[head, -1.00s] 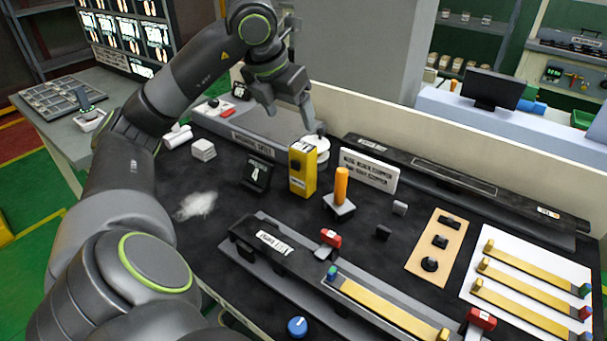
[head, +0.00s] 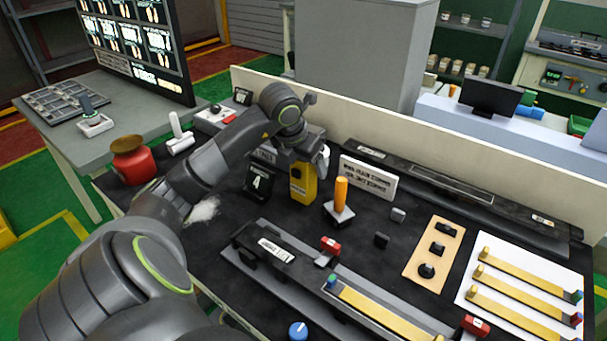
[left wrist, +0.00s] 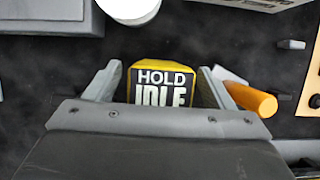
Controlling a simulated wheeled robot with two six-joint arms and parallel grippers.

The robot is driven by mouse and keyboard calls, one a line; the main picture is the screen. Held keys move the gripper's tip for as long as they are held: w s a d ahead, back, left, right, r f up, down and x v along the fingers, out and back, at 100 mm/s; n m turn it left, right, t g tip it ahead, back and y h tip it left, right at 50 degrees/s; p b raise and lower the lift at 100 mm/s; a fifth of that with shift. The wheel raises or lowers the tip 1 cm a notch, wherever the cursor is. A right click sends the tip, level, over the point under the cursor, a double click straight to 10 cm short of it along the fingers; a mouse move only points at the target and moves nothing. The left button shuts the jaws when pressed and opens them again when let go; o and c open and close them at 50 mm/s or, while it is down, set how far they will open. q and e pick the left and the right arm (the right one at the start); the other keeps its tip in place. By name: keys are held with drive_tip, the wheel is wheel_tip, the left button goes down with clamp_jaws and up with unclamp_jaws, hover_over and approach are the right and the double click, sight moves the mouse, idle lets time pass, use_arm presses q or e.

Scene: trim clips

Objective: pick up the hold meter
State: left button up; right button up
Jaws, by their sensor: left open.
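The hold meter (head: 303,187) is a yellow upright box standing on the dark bench mat. Its dark top reads "HOLD IDLE" in the left wrist view (left wrist: 163,88). My left gripper (head: 308,160) is over the meter in the head view, pointing down. In the left wrist view the open fingers (left wrist: 160,84) lie on either side of the meter's top. I cannot tell whether either finger touches it. The lower part of the meter is hidden in the wrist view. My right gripper is not in view.
An orange handle (head: 341,190) on a grey base stands close right of the meter. A black display (head: 258,183) stands close left. A white sign (head: 368,178) is behind. A long clamp rail (head: 300,265) lies in front. A red pot (head: 133,160) is far left.

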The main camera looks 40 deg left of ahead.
use_arm(q)
drive_tip(key=shift+w+f, duration=0.25)
drive_tip(key=shift+f, duration=0.3)
drive_tip(key=c, duration=1)
drive_tip(key=shift+o, duration=0.2)
drive_tip(key=shift+r, duration=0.15)
wheel_tip(320, 180, up, 10)
drive_tip(key=shift+f+b, duration=0.25)
drive_tip(key=shift+b, duration=0.45)
drive_tip(key=shift+r, duration=0.15)
drive_tip(key=shift+s, duration=0.1)
